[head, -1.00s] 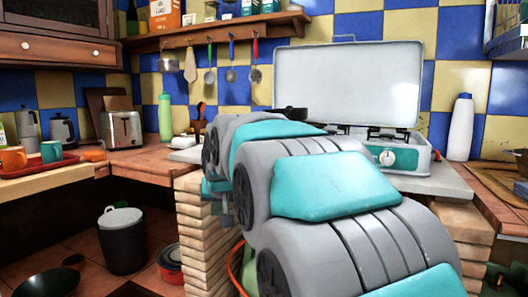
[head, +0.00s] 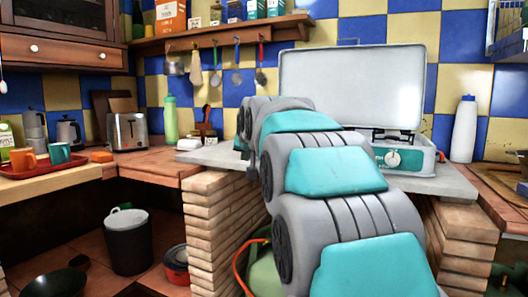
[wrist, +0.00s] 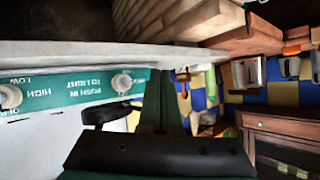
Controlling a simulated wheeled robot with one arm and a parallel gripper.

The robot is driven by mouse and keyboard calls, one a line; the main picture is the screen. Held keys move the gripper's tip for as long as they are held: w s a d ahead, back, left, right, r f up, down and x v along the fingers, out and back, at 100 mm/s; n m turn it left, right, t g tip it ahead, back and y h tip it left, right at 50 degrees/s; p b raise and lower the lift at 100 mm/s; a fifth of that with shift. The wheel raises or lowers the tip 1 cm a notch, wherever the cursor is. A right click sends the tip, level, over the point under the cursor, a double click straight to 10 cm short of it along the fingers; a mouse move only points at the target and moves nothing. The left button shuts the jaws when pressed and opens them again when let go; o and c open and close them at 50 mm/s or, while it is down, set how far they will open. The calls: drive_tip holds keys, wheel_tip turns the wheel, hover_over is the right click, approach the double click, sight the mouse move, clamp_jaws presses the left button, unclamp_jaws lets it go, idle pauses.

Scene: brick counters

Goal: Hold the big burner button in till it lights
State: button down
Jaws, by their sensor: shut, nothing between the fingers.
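The stove (head: 420,155) stands on a grey slab with its white lid raised. In the head view one pale knob (head: 393,158) shows on its green front panel; my arm hides the rest. In the wrist view the panel is upside down, with "PUSH IN TO LIGHT" between one knob (wrist: 10,97), marked LOW and HIGH, and a smaller round knob or button (wrist: 122,82). I cannot tell which one is the big burner's. My gripper (wrist: 165,78) is shut and empty, just right of the smaller round one and apparently apart from it. The head view hides my gripper.
The grey slab (head: 222,155) rests on brick pillars (head: 210,225) with an open space below. A white bottle (head: 463,130) stands right of the stove. A toaster (head: 128,132) and a red tray (head: 40,168) are on the left counter. Utensils hang behind.

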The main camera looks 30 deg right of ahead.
drive_tip(key=w+d+p, duration=0.2)
drive_tip(key=w+d, duration=0.3)
drive_tip(key=d, duration=0.2)
drive_tip(key=shift+w, duration=0.15)
idle(2.1)
drive_tip(key=shift+w+d, duration=0.25)
drive_tip(key=shift+w+d, duration=0.25)
drive_tip(key=shift+d, duration=0.1)
idle(2.4)
drive_tip(key=shift+s+a, duration=0.55)
drive_tip(key=shift+a, duration=0.1)
drive_tip(key=shift+a, duration=0.1)
drive_tip(key=shift+s+a+b, duration=0.4)
drive_tip(key=shift+s+a, duration=0.4)
drive_tip(key=shift+a, duration=0.15)
drive_tip(key=shift+s+a+b, duration=0.35)
drive_tip(key=shift+s+a, duration=0.4)
drive_tip(key=shift+a, duration=0.2)
